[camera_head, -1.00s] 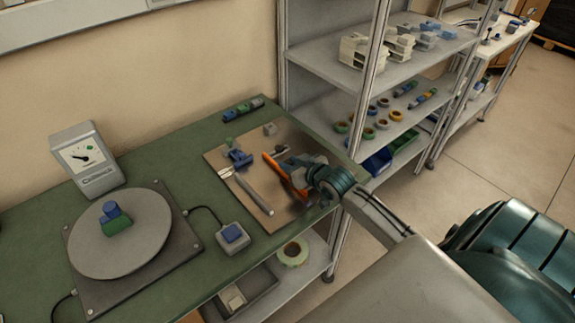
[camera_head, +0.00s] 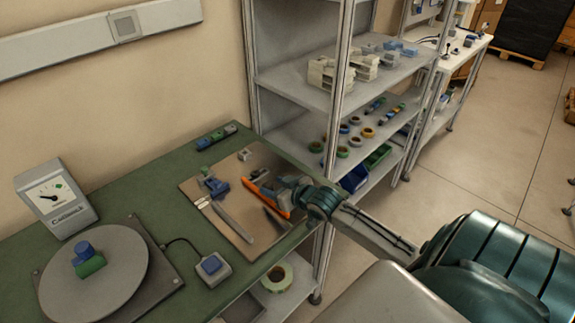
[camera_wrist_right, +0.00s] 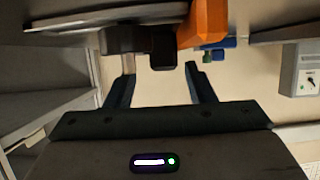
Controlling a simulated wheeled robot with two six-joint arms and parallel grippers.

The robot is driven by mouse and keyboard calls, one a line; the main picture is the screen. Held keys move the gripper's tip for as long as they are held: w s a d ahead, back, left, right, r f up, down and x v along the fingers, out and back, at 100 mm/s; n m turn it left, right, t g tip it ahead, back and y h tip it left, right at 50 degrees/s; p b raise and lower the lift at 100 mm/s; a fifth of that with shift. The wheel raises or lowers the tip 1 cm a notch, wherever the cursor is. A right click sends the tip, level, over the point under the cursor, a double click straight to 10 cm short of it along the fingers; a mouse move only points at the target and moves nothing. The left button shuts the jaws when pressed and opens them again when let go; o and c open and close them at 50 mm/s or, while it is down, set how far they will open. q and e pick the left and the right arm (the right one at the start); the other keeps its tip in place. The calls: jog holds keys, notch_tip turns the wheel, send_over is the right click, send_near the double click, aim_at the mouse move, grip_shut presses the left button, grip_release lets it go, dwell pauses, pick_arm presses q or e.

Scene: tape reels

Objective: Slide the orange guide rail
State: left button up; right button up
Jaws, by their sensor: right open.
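The orange guide rail (camera_head: 263,198) lies diagonally on a tan board (camera_head: 236,235) at the right end of the green bench. Part of it is hidden by my right gripper (camera_head: 262,183), which is low over the board along the rail's far side. In the right wrist view the open fingers of my right gripper (camera_wrist_right: 161,82) point toward a small dark block (camera_wrist_right: 163,50). The orange rail (camera_wrist_right: 205,22) is just beyond the fingertips, up and to the right. I cannot tell whether the fingers touch anything. My left gripper is in neither view.
A pale curved strip (camera_head: 233,222) and a blue fixture (camera_head: 214,186) sit left of the rail. A blue-button box (camera_head: 208,268), a turntable (camera_head: 95,275) and a dial gauge (camera_head: 56,198) stand further left. A shelf rack (camera_head: 300,86) rises behind the bench's right end.

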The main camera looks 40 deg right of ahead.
jog(key=p+v, duration=0.1)
jog(key=v, duration=0.8)
jog(key=shift+s+d, duration=0.1)
jog(key=shift+f, duration=0.1)
jog(key=s+a+f+g+h, duration=0.1)
jog(key=s+a+f+g, duration=0.15)
jog(key=s+a, duration=0.35)
jog(key=s+a+f+g, duration=0.2)
jog(key=s+a+g, duration=0.15)
jog(key=s, duration=0.45)
jog(key=s+a+f+g+h, duration=0.1)
jog(key=s+a+f+g, duration=0.25)
jog(key=s, duration=0.35)
notch_tip(320, 180, down, 31)
jog(key=d+g, duration=0.2)
jog(key=d, duration=0.1)
jog(key=s+f, duration=1.8)
jog(key=s, duration=0.1)
jog(key=shift+d+g, duration=0.35)
jog(key=shift+d, duration=0.05)
